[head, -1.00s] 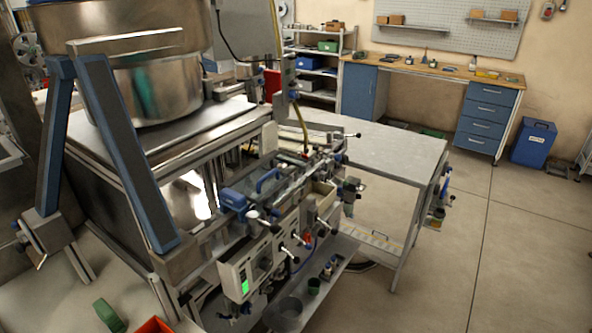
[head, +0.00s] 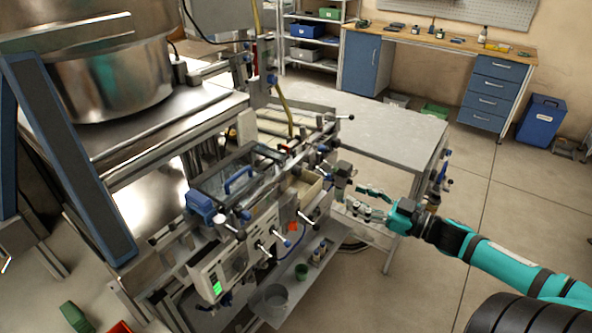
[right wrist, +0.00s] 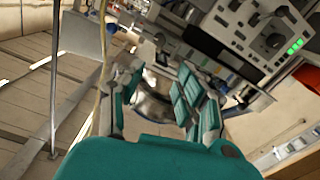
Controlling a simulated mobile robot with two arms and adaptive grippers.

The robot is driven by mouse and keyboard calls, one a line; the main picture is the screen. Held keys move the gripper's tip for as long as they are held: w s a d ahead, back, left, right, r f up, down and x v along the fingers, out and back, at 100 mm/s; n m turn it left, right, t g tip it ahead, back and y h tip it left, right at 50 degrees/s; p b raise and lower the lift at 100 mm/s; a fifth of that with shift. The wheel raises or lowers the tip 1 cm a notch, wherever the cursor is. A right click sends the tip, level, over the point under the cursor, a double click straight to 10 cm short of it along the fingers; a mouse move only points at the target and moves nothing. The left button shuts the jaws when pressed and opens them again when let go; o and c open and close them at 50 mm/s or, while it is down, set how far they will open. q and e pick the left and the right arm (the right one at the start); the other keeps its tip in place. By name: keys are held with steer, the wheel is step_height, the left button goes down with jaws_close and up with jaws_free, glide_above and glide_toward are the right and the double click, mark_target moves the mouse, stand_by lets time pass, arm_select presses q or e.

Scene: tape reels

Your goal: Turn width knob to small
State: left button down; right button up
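The tape machine (head: 235,245) stands left of centre in the head view, with several dark knobs and ball-ended handles along its front. I cannot tell which is the width knob. Its control panel (head: 213,276) has a lit green display. In the right wrist view a panel with green lights (right wrist: 295,46) and a dark round knob (right wrist: 274,42) shows at the upper right. My right gripper (head: 352,198) is open and empty, to the right of the machine's front, apart from the knobs. Its spread fingers also show in the right wrist view (right wrist: 157,92). My left gripper is not in view.
A grey metal table (head: 385,130) stands behind my right gripper. A workbench (head: 440,40) and blue bin (head: 537,122) stand at the back.

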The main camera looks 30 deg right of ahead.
mark_target(300, 172)
steer(key=p+x, duration=0.2)
steer(key=x, duration=1.3)
steer(key=shift+w+d, duration=0.15)
steer(key=shift+w+a+p, duration=0.3)
steer(key=shift+w+a, duration=0.05)
steer(key=shift+w, duration=0.25)
jaws_close()
